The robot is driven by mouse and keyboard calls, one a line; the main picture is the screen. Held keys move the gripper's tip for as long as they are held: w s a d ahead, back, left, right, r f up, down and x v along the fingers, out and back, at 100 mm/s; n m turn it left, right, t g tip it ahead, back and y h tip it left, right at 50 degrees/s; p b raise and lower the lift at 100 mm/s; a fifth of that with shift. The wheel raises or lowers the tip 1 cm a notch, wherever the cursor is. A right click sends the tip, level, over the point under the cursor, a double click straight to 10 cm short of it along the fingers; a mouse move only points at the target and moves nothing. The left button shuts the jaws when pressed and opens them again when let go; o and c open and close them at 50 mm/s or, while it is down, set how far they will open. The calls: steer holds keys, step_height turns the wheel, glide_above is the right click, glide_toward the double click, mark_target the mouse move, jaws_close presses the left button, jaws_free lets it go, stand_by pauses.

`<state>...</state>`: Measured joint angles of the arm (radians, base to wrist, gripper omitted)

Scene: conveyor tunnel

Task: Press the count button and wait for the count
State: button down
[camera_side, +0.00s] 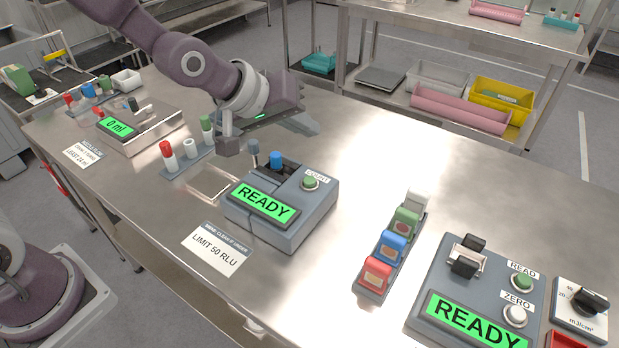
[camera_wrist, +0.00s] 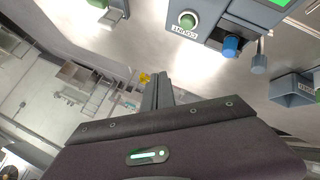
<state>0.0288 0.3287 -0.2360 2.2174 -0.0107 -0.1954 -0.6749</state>
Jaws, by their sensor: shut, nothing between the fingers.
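The count button (camera_side: 310,183) is a round green button on the grey counting unit (camera_side: 310,210), beside a COUNT label. The unit's green display (camera_side: 264,202) reads READY. In the wrist view the count button (camera_wrist: 188,20) shows near the top, stuck up and uncovered. My gripper (camera_side: 312,128) is shut and empty, held roughly level above the back of the unit, apart from the button. Its closed fingers also show in the wrist view (camera_wrist: 157,88).
A blue cap (camera_side: 276,159) and grey lever (camera_side: 252,150) stand up at the unit's back. A rack (camera_side: 187,160) with tubes is to the left. A row of coloured blocks (camera_side: 390,247) and another READY unit (camera_side: 465,295) are to the right. Bare table lies between.

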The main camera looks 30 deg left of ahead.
mark_target(305, 182)
steer(key=shift+f, duration=4.4)
steer(key=shift+f, duration=0.4)
steer(key=shift+f, duration=0.6)
steer(key=shift+r, duration=1)
